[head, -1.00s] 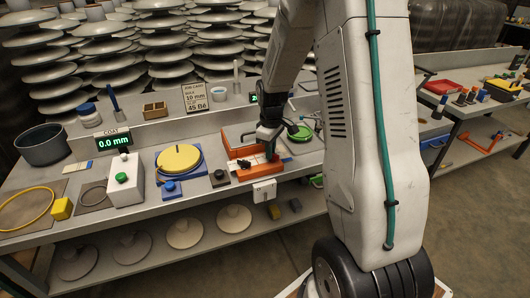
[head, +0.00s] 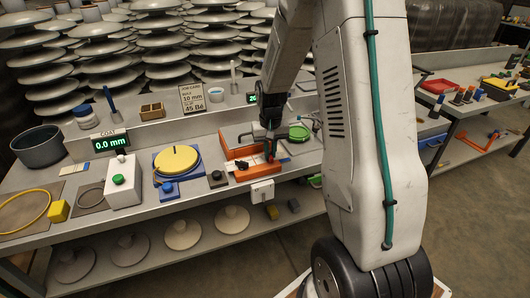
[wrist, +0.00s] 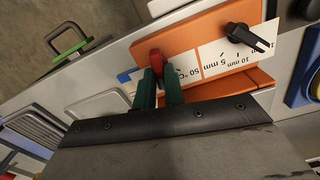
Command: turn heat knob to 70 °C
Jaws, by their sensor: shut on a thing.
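The heat knob (wrist: 157,62) is a red knob on the orange panel (wrist: 185,35) in the wrist view, beside a white scale strip where "50 °C" is readable. My gripper (wrist: 160,82) has its green fingers shut on the red knob, one on each side. The fingers hide the knob's lower part and part of its scale; no 70 mark is readable. In the head view my gripper (head: 270,158) is down at the front of the orange unit (head: 242,146), and the knob is too small to make out.
A black pointer knob (wrist: 245,38) with a millimetre scale sits on the same panel. A white box (head: 262,191) hangs at the bench front. A yellow disc (head: 177,159), a green-buttoned box (head: 122,182) and a job card (head: 193,97) are left. My arm partly covers a green display (head: 252,99).

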